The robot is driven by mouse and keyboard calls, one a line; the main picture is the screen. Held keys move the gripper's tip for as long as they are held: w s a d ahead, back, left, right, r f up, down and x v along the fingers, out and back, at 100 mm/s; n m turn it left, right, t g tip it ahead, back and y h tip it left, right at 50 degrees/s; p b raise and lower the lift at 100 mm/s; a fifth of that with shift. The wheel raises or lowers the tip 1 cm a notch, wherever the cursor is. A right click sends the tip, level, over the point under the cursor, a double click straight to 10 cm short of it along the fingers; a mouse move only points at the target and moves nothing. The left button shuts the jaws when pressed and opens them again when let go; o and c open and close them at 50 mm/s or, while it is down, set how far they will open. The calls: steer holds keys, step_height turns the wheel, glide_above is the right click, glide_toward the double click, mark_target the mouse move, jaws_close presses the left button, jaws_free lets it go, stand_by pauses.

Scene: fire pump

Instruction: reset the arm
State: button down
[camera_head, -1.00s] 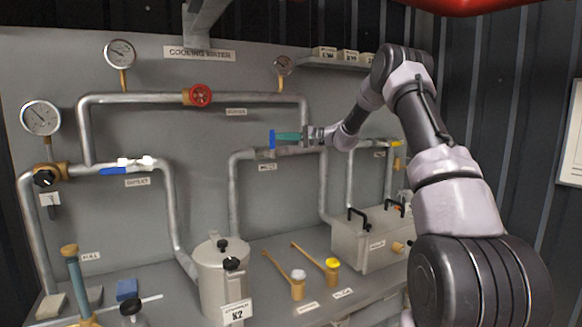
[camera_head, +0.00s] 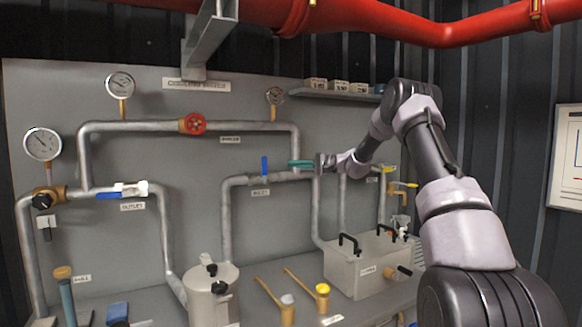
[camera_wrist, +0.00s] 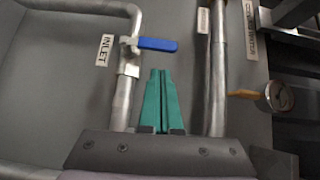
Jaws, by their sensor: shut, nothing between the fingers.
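My gripper (camera_head: 290,163) has long teal fingers, closed together and empty. In the head view it points left, just right of the blue inlet valve handle (camera_head: 265,166), which stands upright across its pipe. In the wrist view the teal fingers (camera_wrist: 159,98) lie side by side with nothing between them. The blue handle (camera_wrist: 157,44) shows beyond their tips, with a gap between. The INLET label (camera_wrist: 104,49) is left of it. My arm bends from the lower right of the head view up and over to the panel.
Pipes and a red valve wheel (camera_head: 193,124) line the panel. A lidded pot (camera_head: 212,290) and a grey box (camera_head: 370,264) stand on the bench below. A shelf (camera_head: 335,94) with small boxes is above my wrist. A red overhead pipe (camera_head: 420,27) crosses the top.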

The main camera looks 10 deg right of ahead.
steer(key=shift+v, duration=0.85)
steer(key=s+a+r+n+g+h, duration=0.1)
steer(key=s+a+r+h, duration=0.1)
steer(key=s, duration=0.6)
steer(key=s+a+r+g+h, duration=0.1)
steer(key=s+r+h, duration=0.2)
steer(key=s, duration=0.6)
steer(key=s+a+r+n+g+h, duration=0.1)
steer(key=s+a+r+g+h, duration=0.1)
steer(key=s, duration=0.6)
steer(key=s+d+f+t+h, duration=0.1)
steer(key=s+d+h, duration=0.1)
steer(key=s, duration=0.6)
steer(key=s+d+f+m+t+h, duration=0.1)
steer(key=s+d, duration=0.3)
steer(key=s, duration=0.5)
steer(key=s+d+f+t+h, duration=0.1)
steer(key=s+d+h, duration=0.2)
steer(key=s, duration=0.6)
steer(key=shift+s+d+f+h, duration=0.3)
steer(key=shift+d+h, duration=0.1)
steer(key=shift+d, duration=0.1)
steer(key=shift+w, duration=0.1)
